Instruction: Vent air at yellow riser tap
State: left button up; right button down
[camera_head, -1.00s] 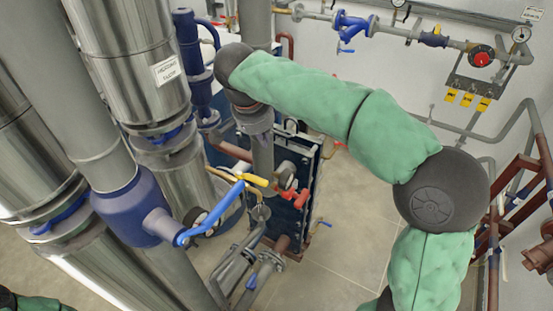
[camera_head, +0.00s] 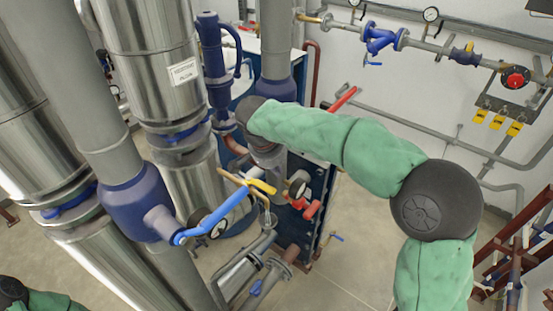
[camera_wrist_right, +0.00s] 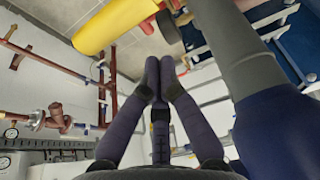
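A yellow tap handle (camera_head: 262,186) sits on the pipework at the picture's middle in the head view, beside a blue lever (camera_head: 205,225). It also appears large at the top of the wrist view (camera_wrist_right: 110,25), beyond the fingertips. My right arm reaches in from the right, its wrist above the tap. My right gripper (camera_wrist_right: 159,65) points at the area beside the yellow handle, its two fingers together and nothing visible between them. In the head view the wrist largely hides it. It appears apart from the handle. Only my left arm's sleeve shows at lower left; the left gripper is out of view.
A grey riser (camera_head: 275,40) with a blue valve body (camera_head: 278,90) stands close by my right wrist. A red handle (camera_head: 311,210) and a gauge (camera_head: 299,184) are right of the yellow handle. Silver-clad pipes (camera_head: 155,60) crowd the left. Floor (camera_head: 350,250) is open at right.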

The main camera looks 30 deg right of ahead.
aim_at(260, 185)
jog(key=shift+s+a+r, duration=0.1)
jog(key=shift+s+a, duration=0.25)
jog(key=shift+a, duration=0.25)
jog(key=shift+s+a, duration=0.3)
jog(key=shift+a, duration=0.3)
jog(key=shift+s+a+b, duration=0.3)
jog(key=shift+a, duration=0.2)
jog(key=shift+d, duration=0.1)
